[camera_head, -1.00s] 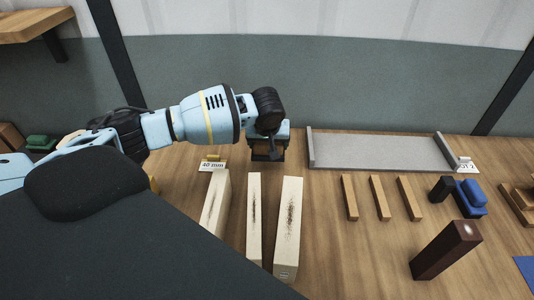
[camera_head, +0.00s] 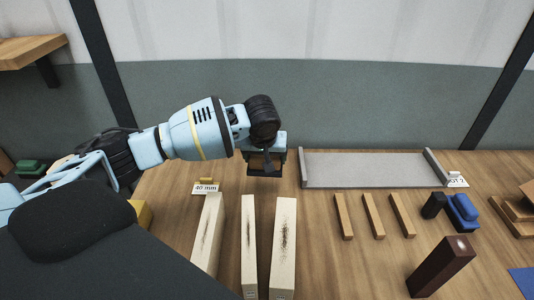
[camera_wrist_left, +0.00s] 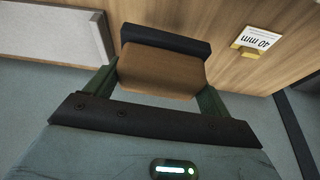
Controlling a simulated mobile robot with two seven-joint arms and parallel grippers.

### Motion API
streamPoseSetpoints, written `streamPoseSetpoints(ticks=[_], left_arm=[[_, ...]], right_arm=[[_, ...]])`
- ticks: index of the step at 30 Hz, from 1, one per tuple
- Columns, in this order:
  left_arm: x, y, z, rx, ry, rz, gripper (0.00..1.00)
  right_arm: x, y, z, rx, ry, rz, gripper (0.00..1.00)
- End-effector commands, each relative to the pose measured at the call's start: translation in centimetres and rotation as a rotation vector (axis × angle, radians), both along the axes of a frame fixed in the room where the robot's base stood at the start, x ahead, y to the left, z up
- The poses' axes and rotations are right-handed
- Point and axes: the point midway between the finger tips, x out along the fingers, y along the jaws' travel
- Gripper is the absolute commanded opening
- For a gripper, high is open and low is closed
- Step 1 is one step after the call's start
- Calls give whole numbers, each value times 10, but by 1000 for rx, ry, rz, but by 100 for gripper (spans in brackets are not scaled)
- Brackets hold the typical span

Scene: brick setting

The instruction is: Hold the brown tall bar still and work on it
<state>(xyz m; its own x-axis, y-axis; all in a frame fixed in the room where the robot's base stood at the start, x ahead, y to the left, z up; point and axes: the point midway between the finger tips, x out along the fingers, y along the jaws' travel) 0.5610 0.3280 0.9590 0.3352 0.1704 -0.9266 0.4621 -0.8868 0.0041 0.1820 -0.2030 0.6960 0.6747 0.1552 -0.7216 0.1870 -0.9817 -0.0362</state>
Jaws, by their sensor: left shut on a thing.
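The brown tall bar (camera_head: 441,267) stands upright on the table at the right front, dark reddish brown with a small pale spot on top. My left gripper (camera_head: 266,165) is well to its left and back, apart from it. The left gripper is shut on a brown block with a dark layer (camera_wrist_left: 163,70), seen between its green fingers in the left wrist view; in the head view the block is mostly hidden by the gripper. My right gripper is not in view.
Several pale bars with dark marks (camera_head: 283,245) lie in front of the left gripper. Thin wooden strips (camera_head: 373,217), a grey tray (camera_head: 365,170), a blue object (camera_head: 462,211) and a 40 mm label (camera_head: 205,189) are around. Bare table lies left of the brown bar.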

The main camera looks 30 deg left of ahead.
Motion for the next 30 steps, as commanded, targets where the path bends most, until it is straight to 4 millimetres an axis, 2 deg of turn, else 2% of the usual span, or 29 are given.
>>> streamPoseSetpoints(ticks=[1,6,12,18,30], left_arm=[[-7,-15,7,-5,-4,-47,64],[-42,-64,31,-11,-3,-232,64],[-82,-101,51,-2,-6,-409,64],[-100,-113,58,4,-7,-478,64],[-100,-114,59,5,-8,-480,64]], right_arm=[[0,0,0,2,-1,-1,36],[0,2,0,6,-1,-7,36],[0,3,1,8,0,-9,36],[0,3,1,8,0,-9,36],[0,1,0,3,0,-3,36]])
